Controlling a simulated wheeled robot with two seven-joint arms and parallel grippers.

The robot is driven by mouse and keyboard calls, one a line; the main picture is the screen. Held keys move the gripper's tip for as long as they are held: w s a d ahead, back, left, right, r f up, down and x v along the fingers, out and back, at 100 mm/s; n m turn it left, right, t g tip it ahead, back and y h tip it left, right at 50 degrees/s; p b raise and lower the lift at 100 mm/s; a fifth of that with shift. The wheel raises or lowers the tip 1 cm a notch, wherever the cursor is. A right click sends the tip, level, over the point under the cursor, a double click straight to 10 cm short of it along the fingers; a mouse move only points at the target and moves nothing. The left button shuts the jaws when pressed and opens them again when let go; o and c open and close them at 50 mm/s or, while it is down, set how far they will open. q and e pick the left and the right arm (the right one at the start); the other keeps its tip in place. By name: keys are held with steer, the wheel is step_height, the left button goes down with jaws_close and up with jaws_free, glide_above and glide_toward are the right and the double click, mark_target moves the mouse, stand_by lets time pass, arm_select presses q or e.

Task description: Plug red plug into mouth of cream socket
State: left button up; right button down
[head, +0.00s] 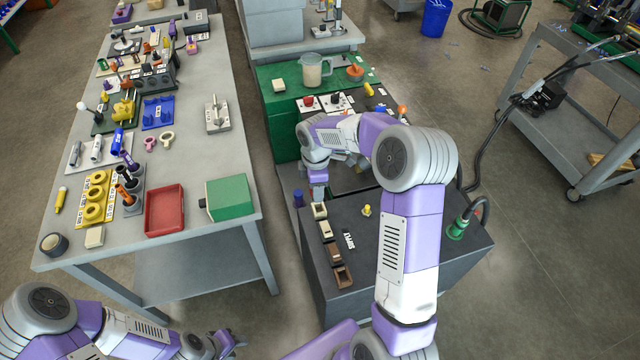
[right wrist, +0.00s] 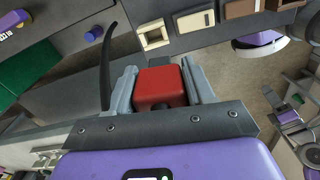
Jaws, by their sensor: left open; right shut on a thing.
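My right gripper (right wrist: 160,88) is shut on the red plug (right wrist: 158,86), a block with rounded edges held between its two grey fingers. In the head view the right gripper (head: 318,192) points down just behind the cream socket (head: 320,211), and the plug cannot be made out there. The cream socket (right wrist: 153,36) shows its open, hollow mouth just beyond the plug in the right wrist view. The plug appears apart from it. My left gripper (head: 228,344) is open and empty at the bottom of the head view, away from the cart.
Cream and brown sockets (head: 343,277) line up along the dark cart top (head: 400,240) toward its front. A small yellow knob (head: 366,210) stands to their right. A cluttered grey table (head: 215,160) stands left, across a floor gap.

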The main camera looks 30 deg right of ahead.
steer(key=shift+w+d+f+n, duration=0.15)
steer(key=shift+w+d+n, duration=0.15)
steer(key=shift+d+n, duration=0.5)
steer(key=b, duration=0.3)
glide_toward(319, 210)
steer(key=shift+s, duration=0.4)
steer(key=shift+f, duration=0.3)
stand_by(0.7)
steer(key=shift+f+b, duration=1.1)
steer(key=shift+f, duration=1)
steer(key=shift+c, duration=1.6)
jaws_free()
steer(key=shift+r, duration=0.1)
